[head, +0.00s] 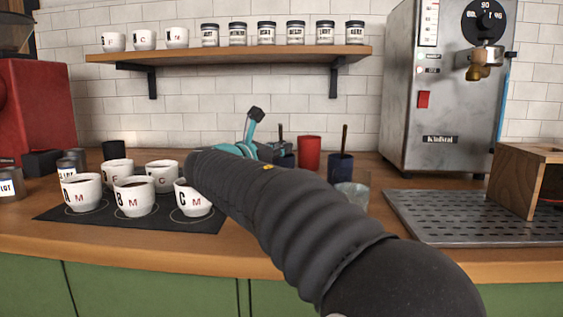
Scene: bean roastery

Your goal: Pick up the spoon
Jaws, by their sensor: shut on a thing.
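My gripper (256,116) is beyond the end of my dark ribbed arm, near the middle of the counter. A teal finger with a black tip points up. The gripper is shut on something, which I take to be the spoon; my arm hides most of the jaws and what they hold. A dark upright piece shows just right of the finger, and I cannot tell if it is a handle or part of the gripper. A brown stick-like handle (344,138) stands in a dark blue cup (340,167) to the right, apart from the gripper.
Several white lettered cups (134,196) stand on a black mat (105,225) at left. A red cup (309,152) stands beyond the arm. A clear glass (352,196) is right of it. A metal drip tray (460,220) and grey machine (440,90) fill the right. A shelf (225,56) hangs above.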

